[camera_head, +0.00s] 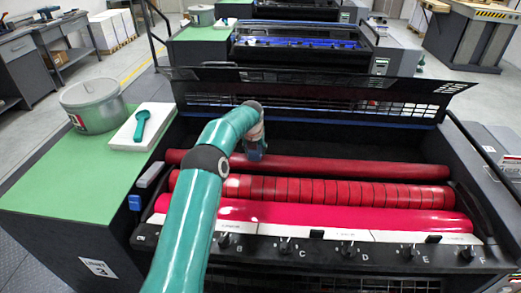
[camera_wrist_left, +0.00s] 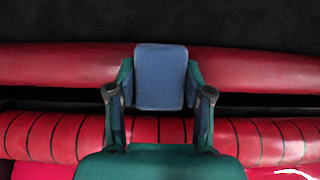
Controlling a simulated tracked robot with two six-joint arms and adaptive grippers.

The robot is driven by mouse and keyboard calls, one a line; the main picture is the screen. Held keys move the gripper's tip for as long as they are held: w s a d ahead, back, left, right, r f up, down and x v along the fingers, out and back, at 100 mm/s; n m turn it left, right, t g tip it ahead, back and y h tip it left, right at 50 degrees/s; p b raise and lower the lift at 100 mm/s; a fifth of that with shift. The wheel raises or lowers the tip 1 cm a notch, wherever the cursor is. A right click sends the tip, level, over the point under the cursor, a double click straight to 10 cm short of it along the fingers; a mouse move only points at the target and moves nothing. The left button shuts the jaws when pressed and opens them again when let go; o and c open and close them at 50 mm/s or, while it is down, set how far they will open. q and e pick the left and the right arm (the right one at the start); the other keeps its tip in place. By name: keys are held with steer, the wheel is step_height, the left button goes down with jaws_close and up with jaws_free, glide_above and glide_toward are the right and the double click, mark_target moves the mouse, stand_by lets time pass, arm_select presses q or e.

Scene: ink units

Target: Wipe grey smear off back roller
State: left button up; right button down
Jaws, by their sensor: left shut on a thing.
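The back roller (camera_head: 330,167) is a long dark red cylinder, the farthest of three in the machine; it also shows in the wrist view (camera_wrist_left: 60,67). My left gripper (camera_head: 255,140) is over the left part of this roller. In the wrist view its two fingers (camera_wrist_left: 160,95) are shut on a blue pad (camera_wrist_left: 160,65). The pad overlaps the back roller in the picture; I cannot tell if it touches. No grey smear shows on the visible parts of the roller; the pad and arm hide a stretch of it. My right gripper is not in view.
In front lie a banded red roller (camera_head: 330,192) and a bright pink-red roller (camera_head: 340,216). A row of lettered keys (camera_head: 350,248) runs along the front. A raised grille (camera_head: 330,92) stands behind. A bucket (camera_head: 92,106) and a white pad with a teal tool (camera_head: 141,124) sit on the green top.

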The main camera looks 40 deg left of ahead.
mark_target(242, 156)
arm_select(q)
steer(key=shift+s+a+f, duration=0.1)
steer(key=shift+s+a, duration=0.7)
steer(key=shift+a, duration=0.2)
steer(key=shift+s+a+f, duration=0.1)
steer(key=shift+s+a, duration=0.65)
steer(key=shift+a, duration=0.25)
steer(key=shift+r, duration=0.15)
steer(key=shift+w+r, duration=0.1)
steer(key=shift+r, duration=2.9)
steer(key=shift+r, duration=1.5)
